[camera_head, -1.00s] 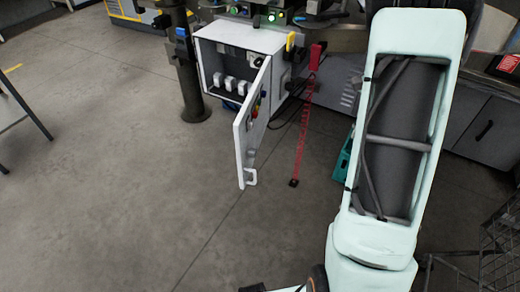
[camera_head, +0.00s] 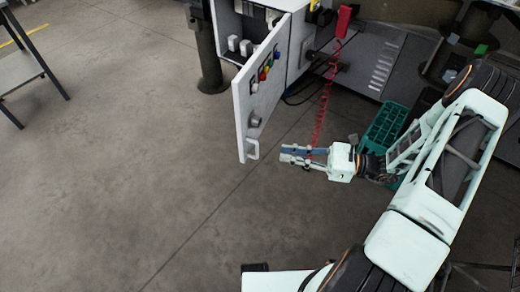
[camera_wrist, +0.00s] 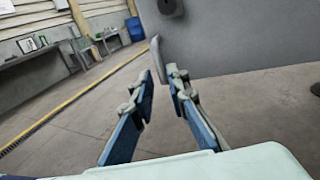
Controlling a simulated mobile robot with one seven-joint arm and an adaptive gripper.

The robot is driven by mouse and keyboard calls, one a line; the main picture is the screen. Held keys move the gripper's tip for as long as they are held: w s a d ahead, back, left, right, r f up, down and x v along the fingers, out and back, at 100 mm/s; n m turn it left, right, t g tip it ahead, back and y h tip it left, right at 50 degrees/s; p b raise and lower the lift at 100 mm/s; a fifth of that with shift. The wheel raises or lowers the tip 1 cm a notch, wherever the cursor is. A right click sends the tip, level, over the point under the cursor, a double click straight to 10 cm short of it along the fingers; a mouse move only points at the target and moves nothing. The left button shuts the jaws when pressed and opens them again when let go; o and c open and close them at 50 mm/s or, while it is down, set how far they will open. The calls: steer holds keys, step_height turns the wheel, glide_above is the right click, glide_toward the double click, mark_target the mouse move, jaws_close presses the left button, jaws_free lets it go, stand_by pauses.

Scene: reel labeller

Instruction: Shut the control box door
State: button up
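The control box (camera_head: 230,24) is white and open at the front, in the head view's upper middle. Its door (camera_head: 244,108) stands wide open toward me, its button face turned to the right. A pale handle (camera_head: 252,149) sits at the door's near lower corner. My gripper (camera_head: 282,153) is just right of the handle, pointing left at it, with a small gap in the picture. In the wrist view its fingers (camera_wrist: 160,78) are apart, with nothing gripped. The handle (camera_wrist: 157,58) shows just beyond the fingertips, against the grey door panel (camera_wrist: 245,40).
A red coiled cord (camera_head: 325,100) hangs behind my gripper. A green crate (camera_head: 386,125) stands on the floor to the right, near my arm. A dark post (camera_head: 207,55) stands left of the box. The floor left of the door is clear.

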mark_target(257, 156)
steer(key=x, duration=0.9)
steer(key=shift+a+b, duration=0.35)
jaws_close()
